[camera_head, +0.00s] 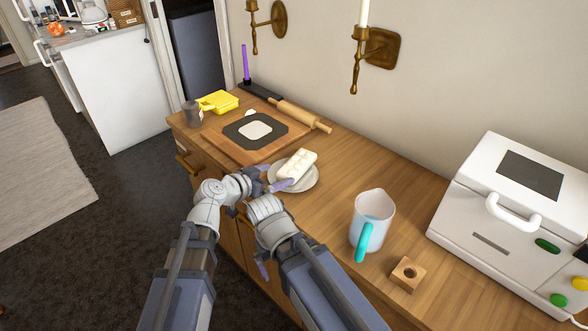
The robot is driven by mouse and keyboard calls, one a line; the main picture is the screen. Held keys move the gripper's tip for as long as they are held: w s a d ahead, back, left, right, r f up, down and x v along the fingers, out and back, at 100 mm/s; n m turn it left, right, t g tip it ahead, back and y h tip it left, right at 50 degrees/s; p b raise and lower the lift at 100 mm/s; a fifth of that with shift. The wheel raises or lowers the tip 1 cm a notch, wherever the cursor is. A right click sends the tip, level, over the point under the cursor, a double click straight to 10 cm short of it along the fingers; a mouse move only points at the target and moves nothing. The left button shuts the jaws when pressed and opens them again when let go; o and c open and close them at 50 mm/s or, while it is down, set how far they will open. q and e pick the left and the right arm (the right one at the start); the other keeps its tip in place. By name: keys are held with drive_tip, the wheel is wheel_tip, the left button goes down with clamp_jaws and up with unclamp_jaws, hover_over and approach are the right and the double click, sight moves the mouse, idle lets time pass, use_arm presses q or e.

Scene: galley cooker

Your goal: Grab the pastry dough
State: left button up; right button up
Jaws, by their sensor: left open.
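A flat, pale, rounded-square piece that looks like the pastry dough (255,130) lies on a dark mat (234,131) on a wooden board (222,149). A cream-coloured ridged block (297,165) rests on a white plate (308,185) nearer to me. My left gripper (276,177) is open and empty at the plate's left edge, close to the block and apart from the flat piece. My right gripper (253,243) is low by the counter's front edge, partly hidden by my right arm; its jaw state is unclear.
A rolling pin (300,115) lies behind the board. A yellow box (218,101) and a grey cup (193,113) stand at the far left. A jug with a teal handle (371,218), a wooden block (407,274) and a white appliance (511,205) stand to the right.

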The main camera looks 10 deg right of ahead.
sight(286, 171)
use_arm(q)
drive_tip(key=shift+b+x, duration=0.45)
drive_tip(key=shift+x, duration=0.65)
drive_tip(key=shift+w+d+f, duration=0.2)
drive_tip(key=shift+d, duration=0.05)
drive_tip(key=shift+w+d, duration=0.35)
drive_tip(key=shift+d, duration=0.15)
drive_tip(key=b+x, duration=0.1)
drive_tip(key=x, duration=0.3)
drive_tip(key=shift+d+r, duration=0.1)
drive_tip(key=shift+d, duration=0.05)
drive_tip(key=shift+s+r, duration=0.1)
clamp_jaws()
